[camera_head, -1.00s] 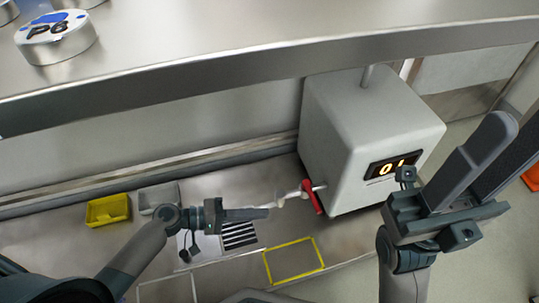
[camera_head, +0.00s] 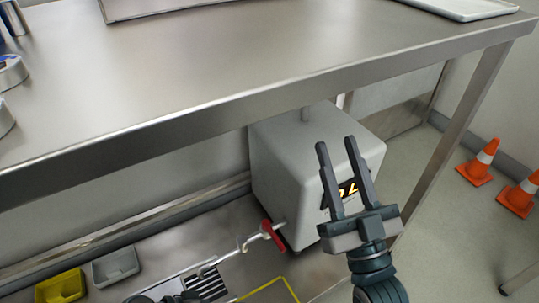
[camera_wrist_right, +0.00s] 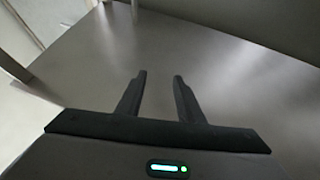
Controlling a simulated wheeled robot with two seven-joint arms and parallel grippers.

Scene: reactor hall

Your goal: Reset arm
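My right gripper (camera_head: 335,150) is raised in front of the grey box in the head view, its two fingers apart with nothing between them. In the right wrist view the same gripper (camera_wrist_right: 160,78) shows a clear gap between its fingers against a plain metal surface.
A grey box (camera_head: 285,160) with a lit display and a red-handled tap (camera_head: 272,236) stands below a steel shelf (camera_head: 240,60). A yellow bin (camera_head: 62,288) and a grey bin (camera_head: 116,267) are at lower left. Orange cones (camera_head: 477,165) stand on the floor at right.

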